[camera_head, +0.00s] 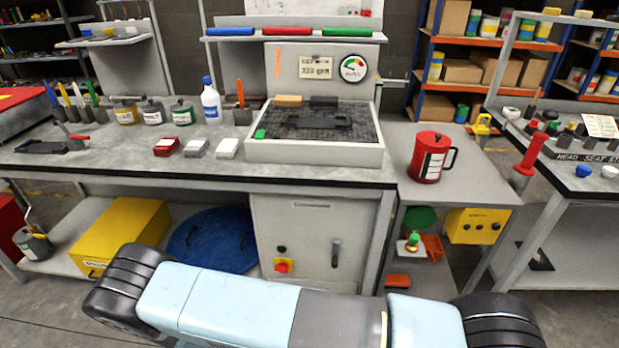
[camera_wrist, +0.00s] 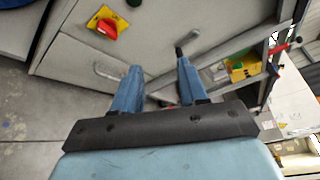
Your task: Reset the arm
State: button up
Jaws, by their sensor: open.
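My gripper (camera_wrist: 158,90) shows in the wrist view with its two blue fingers apart and nothing between them. Behind it are the grey cabinet front (camera_wrist: 125,45) and its dark handle (camera_wrist: 187,42). In the head view my light blue arm lies across the bottom of the picture, in front of the workbench and below its top. The gripper's fingers cannot be made out in the head view.
A red pot (camera_head: 431,157) stands on the side table (camera_head: 470,185). A yellow box (camera_head: 124,236) and blue round lid (camera_head: 213,240) sit below the bench. Grey floor is free in front.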

jog(key=w+d+r+m+g, duration=0.35)
jog(key=r+m, duration=0.25)
jog(key=r, duration=0.4)
jog(key=w+d+r+m+g+h, duration=0.1)
jog(key=w+d+r+m+g, duration=0.35)
jog(key=r, duration=0.65)
jog(key=w+d+r+m+g, duration=0.25)
jog(key=d+r+m, duration=0.25)
jog(key=r+m, duration=0.4)
jog(key=s+d+r+m+g+y, duration=0.1)
jog(key=s+d+r+m+y, duration=0.25)
jog(key=d+r+m, duration=0.55)
jog(key=s+d+r+m+g+y, duration=0.1)
jog(key=s+d+r+m+y, duration=0.3)
jog(key=d+r, duration=1)
jog(key=s+d+r+m+t+y, duration=0.1)
jog(key=s+d+r+m+t, duration=0.1)
jog(key=s+r+m, duration=0.2)
jog(key=s+d+r+m+t+y, duration=0.1)
jog(key=s+r+m, duration=0.4)
jog(key=s, duration=0.6)
jog(key=shift+s+d+r+m+t, duration=0.15)
jog(key=shift+d+r+m+t, duration=0.15)
jog(key=shift+d+m+t, duration=0.4)
